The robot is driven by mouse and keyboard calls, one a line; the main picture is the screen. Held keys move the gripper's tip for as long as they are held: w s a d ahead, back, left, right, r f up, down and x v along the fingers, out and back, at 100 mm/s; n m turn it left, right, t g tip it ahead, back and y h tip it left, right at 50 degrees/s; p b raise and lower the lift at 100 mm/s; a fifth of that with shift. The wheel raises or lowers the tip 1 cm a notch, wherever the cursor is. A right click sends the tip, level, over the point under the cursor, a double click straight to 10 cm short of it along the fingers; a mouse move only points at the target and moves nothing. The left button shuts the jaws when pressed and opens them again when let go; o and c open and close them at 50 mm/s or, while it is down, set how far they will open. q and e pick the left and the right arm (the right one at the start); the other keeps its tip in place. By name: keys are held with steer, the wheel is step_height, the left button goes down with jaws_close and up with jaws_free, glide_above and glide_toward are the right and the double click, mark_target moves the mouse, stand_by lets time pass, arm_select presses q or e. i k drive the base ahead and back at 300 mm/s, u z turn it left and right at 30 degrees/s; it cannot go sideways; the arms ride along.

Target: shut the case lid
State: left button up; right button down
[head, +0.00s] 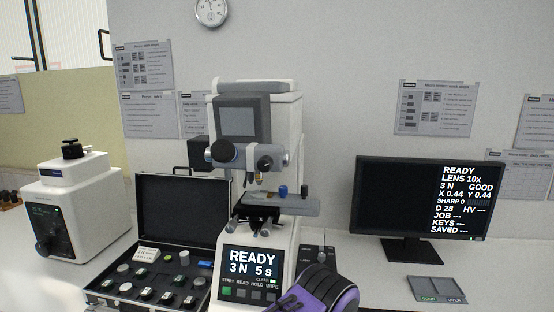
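The black case (107,290) stands open on the bench at lower left of the head view. Its lid (182,203) is raised, standing nearly upright at the back, with a handle on its top edge. The case's tray holds several round and square test pieces and a white label card. A purple and black part of what looks like my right arm (325,290) rises from the bottom edge, right of the case and apart from it; its fingers cannot be made out. My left gripper is not in view; a blurred white shape shows at the lower left corner.
A hardness tester (287,150) with a lit screen (252,262) stands directly right of the case. A white machine (72,205) stands to its left. A monitor (400,210) and a small grey pad (436,289) are at right. Bare bench lies around the pad.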

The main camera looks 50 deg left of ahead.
mark_target(188, 210)
steer(key=z, duration=1.1)
steer(key=k, duration=1.6)
steer(key=u, duration=1.75)
